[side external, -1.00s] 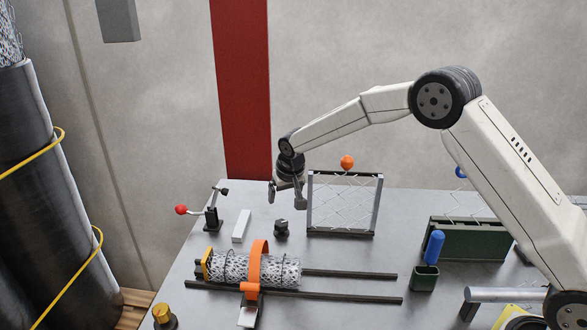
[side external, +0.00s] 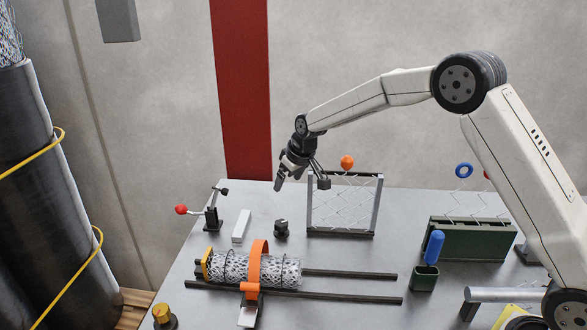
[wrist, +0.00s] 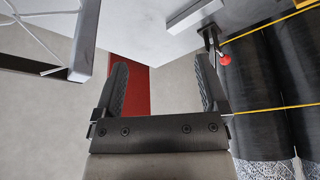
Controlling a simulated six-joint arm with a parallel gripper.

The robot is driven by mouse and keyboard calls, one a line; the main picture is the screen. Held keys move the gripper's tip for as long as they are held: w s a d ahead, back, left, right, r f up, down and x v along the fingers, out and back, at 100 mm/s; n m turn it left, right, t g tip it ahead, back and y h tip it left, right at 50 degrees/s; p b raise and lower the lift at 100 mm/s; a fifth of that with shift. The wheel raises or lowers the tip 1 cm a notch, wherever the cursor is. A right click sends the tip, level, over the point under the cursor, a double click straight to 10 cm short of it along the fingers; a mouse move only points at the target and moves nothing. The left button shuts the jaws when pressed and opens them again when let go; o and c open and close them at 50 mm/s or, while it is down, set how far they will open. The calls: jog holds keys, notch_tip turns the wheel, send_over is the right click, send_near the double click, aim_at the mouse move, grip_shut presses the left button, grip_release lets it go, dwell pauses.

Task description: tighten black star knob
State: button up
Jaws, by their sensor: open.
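The black star knob (side external: 281,229) stands on the grey table in the side view, between the white block and the upright mesh frame. My gripper (side external: 301,186) is open and empty, tilted, up and slightly right of the knob and clear of it. In the wrist view, its two dark ribbed fingers (wrist: 162,75) are spread apart with nothing between them. The knob cannot be made out in the wrist view.
The mesh frame (side external: 375,205) with an orange ball (side external: 347,162) stands close right of my gripper. A red-ball lever clamp (side external: 211,218) and white block (side external: 241,226) lie left of the knob. An orange-strapped mesh roll (side external: 226,268) lies in front.

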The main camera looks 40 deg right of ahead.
send_near(281, 221)
jog(key=f, duration=0.1)
jog(key=x, duration=0.5)
jog(key=shift+w+a+f, duration=0.1)
jog(key=shift+w+f, duration=0.05)
jog(key=shift+w, duration=0.05)
jog(key=shift+x, duration=1.4)
jog(key=shift+c, duration=0.2)
grip_shut()
